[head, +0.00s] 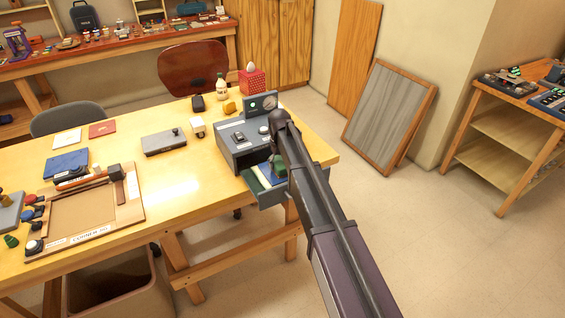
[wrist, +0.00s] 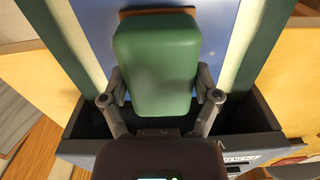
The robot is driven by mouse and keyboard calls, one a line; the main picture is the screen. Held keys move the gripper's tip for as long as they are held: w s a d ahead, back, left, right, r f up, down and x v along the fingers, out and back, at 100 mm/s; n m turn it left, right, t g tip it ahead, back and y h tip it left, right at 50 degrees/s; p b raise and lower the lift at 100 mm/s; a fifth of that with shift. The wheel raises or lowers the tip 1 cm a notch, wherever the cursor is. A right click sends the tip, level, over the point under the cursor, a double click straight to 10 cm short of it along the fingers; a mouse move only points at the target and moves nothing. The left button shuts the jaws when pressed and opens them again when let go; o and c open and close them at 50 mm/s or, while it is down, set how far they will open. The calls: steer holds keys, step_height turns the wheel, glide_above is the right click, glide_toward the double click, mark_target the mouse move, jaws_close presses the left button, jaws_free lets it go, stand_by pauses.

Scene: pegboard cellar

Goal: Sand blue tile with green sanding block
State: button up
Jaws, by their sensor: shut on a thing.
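My gripper (wrist: 158,88) is shut on the green sanding block (wrist: 155,60), one finger on each side of it. A brown edge shows at the block's far end. Behind the block is a flat blue surface (wrist: 218,38), likely the blue tile, between pale and dark green strips. I cannot tell whether the block touches it.
The grey box (head: 238,152) with a dial stands at the table's right end. A wooden tray (head: 125,210), a blue folder-like item (head: 66,163) and a grey flat case (head: 164,142) lie to its left. The table's middle front is clear. A framed panel (head: 388,112) leans at the wall.

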mark_target(270, 172)
steer(key=shift+s+a, duration=0.1)
steer(key=shift+a, duration=0.1)
steer(key=shift+s+a, duration=0.5)
steer(key=shift+a, duration=0.3)
steer(key=shift+s+a, duration=0.5)
steer(key=shift+a, duration=0.3)
steer(key=shift+r, duration=0.1)
steer(key=shift+r+p, duration=3)
steer(key=shift+p, duration=0.15)
steer(key=shift+r+p, duration=1.5)
steer(key=shift+s+a, duration=0.2)
steer(key=shift+a, duration=0.35)
